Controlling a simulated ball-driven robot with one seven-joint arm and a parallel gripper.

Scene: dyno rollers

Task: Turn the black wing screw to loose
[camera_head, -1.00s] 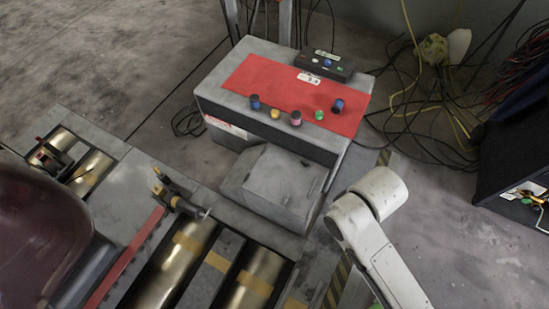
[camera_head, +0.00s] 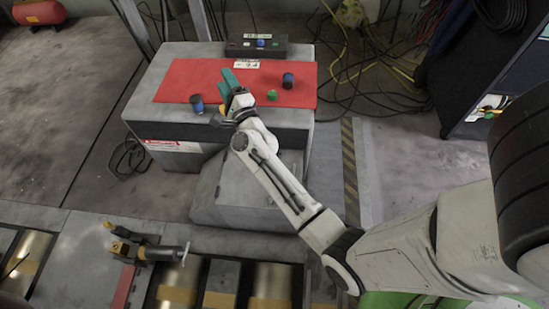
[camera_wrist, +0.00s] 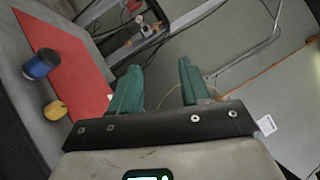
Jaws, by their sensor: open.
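My gripper (camera_head: 230,84) reaches over the red top of the grey control box in the head view. In the wrist view its two green fingers (camera_wrist: 160,85) are apart with nothing held between them. A clamp-like fixture (camera_head: 146,250) with brass-coloured parts, a dark cylinder and a pale disc lies by the rollers at lower left of the head view. My gripper is well apart from it. I cannot make out a black wing screw for certain in either view.
A yellow knob (camera_wrist: 55,110) shows in the wrist view. Metal rollers (camera_head: 270,284) lie in front; cables clutter the floor behind.

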